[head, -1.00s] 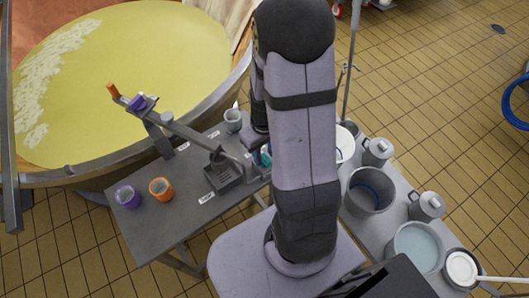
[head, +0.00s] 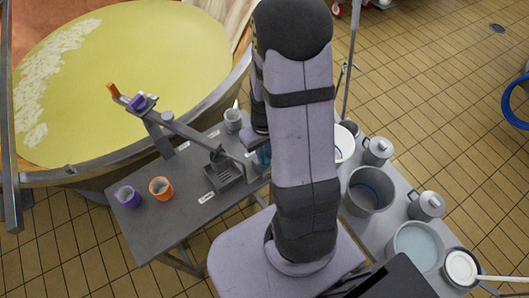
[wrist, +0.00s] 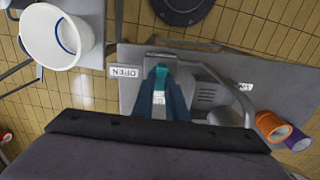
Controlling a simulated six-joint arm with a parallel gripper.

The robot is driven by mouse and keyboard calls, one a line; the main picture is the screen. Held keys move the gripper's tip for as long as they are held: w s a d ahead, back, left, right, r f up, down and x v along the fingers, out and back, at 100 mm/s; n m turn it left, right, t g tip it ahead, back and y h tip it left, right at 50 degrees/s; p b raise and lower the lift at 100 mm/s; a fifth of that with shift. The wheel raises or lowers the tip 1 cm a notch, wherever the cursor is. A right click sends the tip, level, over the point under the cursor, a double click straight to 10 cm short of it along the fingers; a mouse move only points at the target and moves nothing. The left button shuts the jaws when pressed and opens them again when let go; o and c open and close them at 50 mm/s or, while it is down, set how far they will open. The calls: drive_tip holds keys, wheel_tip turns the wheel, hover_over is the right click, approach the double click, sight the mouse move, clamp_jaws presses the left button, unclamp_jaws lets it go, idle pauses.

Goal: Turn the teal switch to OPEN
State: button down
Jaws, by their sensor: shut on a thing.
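The teal switch (wrist: 160,76) shows in the wrist view between the fingertips of my gripper (wrist: 161,90). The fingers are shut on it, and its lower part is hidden. A white OPEN label (wrist: 125,71) lies on the grey table, left of the switch in this view, with its text upside down. In the head view a small teal part of the switch (head: 263,155) shows at the table's right end, mostly hidden behind my arm. The switch's exact angle is hard to tell.
A grey slotted box (head: 223,176) with a lever stands on the table (head: 150,222). Purple (head: 128,196) and orange (head: 161,188) cups and a grey cup (head: 233,119) stand there too. A large vat (head: 120,80) of yellow liquid is behind. Metal pots (head: 368,190) stand at right.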

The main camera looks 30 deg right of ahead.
drive_tip(key=m, duration=0.4)
drive_tip(key=shift+p, duration=0.4)
drive_tip(key=m, duration=0.4)
drive_tip(key=shift+m, duration=0.4)
drive_tip(key=m+p, duration=0.1)
drive_tip(key=m, duration=0.3)
drive_tip(key=shift+m, duration=0.3)
drive_tip(key=shift+w+m, duration=0.1)
drive_tip(key=shift+m, duration=1.8)
drive_tip(key=c, duration=1.8)
unclamp_jaws()
drive_tip(key=shift+o, duration=0.2)
drive_tip(key=shift+r, duration=0.1)
